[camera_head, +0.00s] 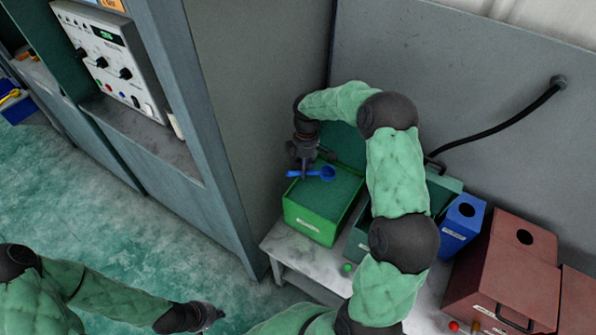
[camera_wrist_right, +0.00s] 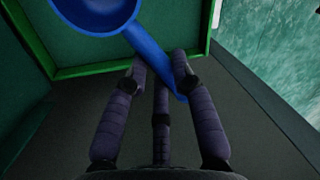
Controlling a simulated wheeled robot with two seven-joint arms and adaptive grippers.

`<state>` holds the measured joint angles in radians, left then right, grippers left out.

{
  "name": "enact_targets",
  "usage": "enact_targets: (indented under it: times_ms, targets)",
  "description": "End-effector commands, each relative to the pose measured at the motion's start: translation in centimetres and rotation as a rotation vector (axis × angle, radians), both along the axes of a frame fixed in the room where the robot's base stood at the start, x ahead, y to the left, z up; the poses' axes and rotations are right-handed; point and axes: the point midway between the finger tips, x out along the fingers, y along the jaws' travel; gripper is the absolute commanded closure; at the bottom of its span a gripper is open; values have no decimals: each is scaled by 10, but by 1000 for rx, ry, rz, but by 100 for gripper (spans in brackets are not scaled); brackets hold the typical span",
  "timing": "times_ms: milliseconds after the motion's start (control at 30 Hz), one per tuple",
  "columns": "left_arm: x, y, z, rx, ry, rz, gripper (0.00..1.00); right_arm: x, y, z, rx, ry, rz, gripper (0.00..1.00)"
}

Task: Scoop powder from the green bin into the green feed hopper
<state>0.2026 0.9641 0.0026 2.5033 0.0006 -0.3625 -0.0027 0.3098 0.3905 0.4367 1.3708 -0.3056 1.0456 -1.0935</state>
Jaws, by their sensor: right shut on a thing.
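The open green bin (camera_head: 312,222) stands on the table, and its inside looks green. The blue scoop (camera_head: 328,173) is over the bin in the head view. Its bowl (camera_wrist_right: 95,8) and handle show in the wrist view. My right gripper (camera_head: 303,160) is shut on the scoop's handle, and its fingers (camera_wrist_right: 160,72) show in the wrist view. I cannot tell whether the bowl holds powder. A darker green container (camera_head: 445,184), partly hidden behind my right arm, may be the feed hopper. My left gripper (camera_head: 212,314) is low over the floor, away from the bin; its fingers are too small to read.
A blue box with a hole (camera_head: 462,222) and dark red boxes (camera_head: 502,282) stand to the right. A small green ball (camera_head: 347,267) and a red ball (camera_head: 454,326) lie on the table (camera_head: 290,243). A grey cabinet wall (camera_head: 240,90) rises close left of the bin.

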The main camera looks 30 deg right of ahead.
Motion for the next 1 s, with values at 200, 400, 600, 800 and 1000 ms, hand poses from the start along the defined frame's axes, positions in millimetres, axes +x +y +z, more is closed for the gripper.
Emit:
enact_targets:
  times_ms: [200, 400, 600, 800, 1000]
  targets:
    - [0, 0, -15, 0, -1, 0, 100, -2, -6, -1, 89, -61, -4, 100]
    - [0, 0, -33, 0, 0, 0, 100, -4, -9, 0, 193, -126, -4, 100]
    - [0, 0, -50, 0, 0, 0, 100, -6, -12, 1, 286, -186, -4, 100]
    - [0, 0, -67, 0, 0, 0, 100, -8, -14, 2, 376, -243, -5, 100]
    - [0, 0, -80, 0, 0, 0, 100, -9, -15, -2, 434, -279, -1, 100]
